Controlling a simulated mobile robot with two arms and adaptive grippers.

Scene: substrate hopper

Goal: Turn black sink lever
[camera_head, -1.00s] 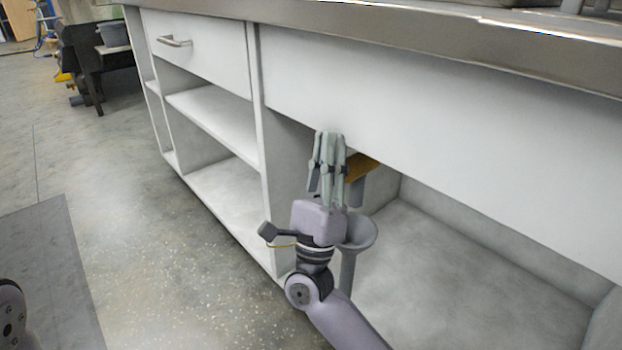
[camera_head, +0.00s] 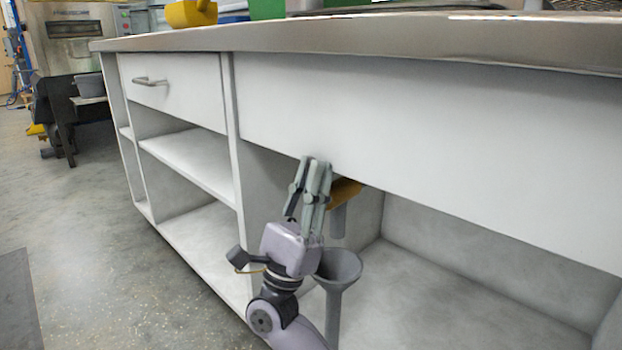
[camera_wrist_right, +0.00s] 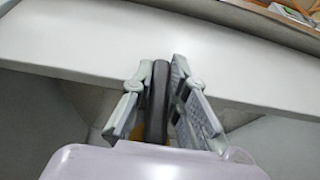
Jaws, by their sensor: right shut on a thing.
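The black sink lever (camera_wrist_right: 157,100) shows in the right wrist view as a dark upright bar between the two fingers of my right gripper (camera_wrist_right: 161,66). The fingers are shut on it. In the head view my right gripper (camera_head: 316,165) points up at the lower edge of the white front panel, and the lever is hidden by the fingers. A yellow-orange fitting (camera_head: 345,191) with a grey pipe (camera_head: 338,222) under it hangs just right of the fingers. My left gripper is not in view.
A grey funnel (camera_head: 338,266) stands below the pipe, close to my right wrist. The white front panel (camera_head: 430,140) runs above the open cabinet. White shelves (camera_head: 190,160) and a drawer (camera_head: 170,85) are at left. The cabinet floor at right is clear.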

